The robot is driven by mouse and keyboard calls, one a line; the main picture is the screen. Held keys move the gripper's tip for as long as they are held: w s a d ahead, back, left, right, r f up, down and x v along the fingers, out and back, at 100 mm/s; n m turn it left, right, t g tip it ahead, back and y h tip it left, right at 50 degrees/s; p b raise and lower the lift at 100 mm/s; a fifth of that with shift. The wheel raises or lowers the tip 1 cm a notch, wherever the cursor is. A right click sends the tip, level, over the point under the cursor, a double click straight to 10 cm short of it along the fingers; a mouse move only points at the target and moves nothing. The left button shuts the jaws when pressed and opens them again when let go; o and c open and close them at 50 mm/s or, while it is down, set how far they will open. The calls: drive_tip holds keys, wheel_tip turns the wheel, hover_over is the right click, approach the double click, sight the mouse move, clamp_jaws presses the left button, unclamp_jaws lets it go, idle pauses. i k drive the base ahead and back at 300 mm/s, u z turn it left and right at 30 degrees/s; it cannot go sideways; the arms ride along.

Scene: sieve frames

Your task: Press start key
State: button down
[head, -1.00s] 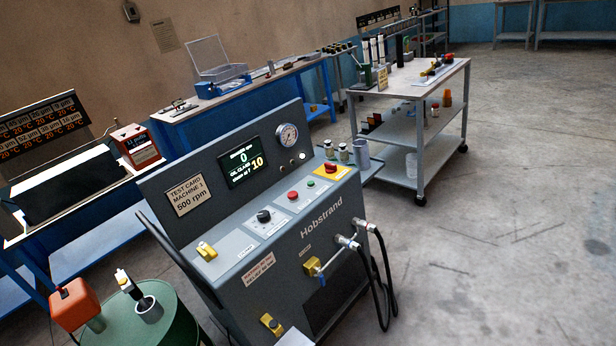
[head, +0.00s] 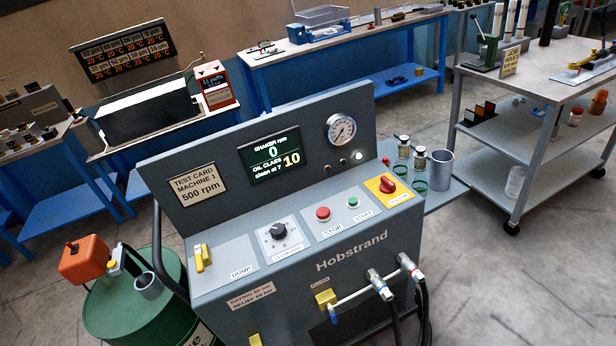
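The grey Hobstrand test machine (head: 230,290) stands in the middle of the head view. The small green start key (head: 353,202) sits on its sloped panel above the label START. A red stop key (head: 323,213) is just left of it, above the label STOP. To the right is a red knob on a yellow plate (head: 387,185). The display (head: 272,158) reads shaker rpm 0 and oil class 10, and the plate (head: 198,185) reads 500 rpm. A white lamp (head: 358,156) is above the keys. My gripper is not in view, and nothing visible touches the panel.
A black dial (head: 278,231) and yellow lever (head: 202,257) are left of the keys. Hoses (head: 424,310) hang from the front. Small jars (head: 420,158) stand on a right side shelf. A green drum (head: 130,310) is at left. A trolley (head: 530,120) stands right, with open floor between.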

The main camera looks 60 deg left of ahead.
sight(352, 201)
drive_tip(key=u, duration=0.55)
drive_tip(key=i, duration=0.9)
drive_tip(key=u, duration=0.7)
drive_tip(key=k, duration=0.75)
drive_tip(key=u, duration=0.15)
drive_tip(key=i, duration=0.85)
drive_tip(key=z, duration=0.1)
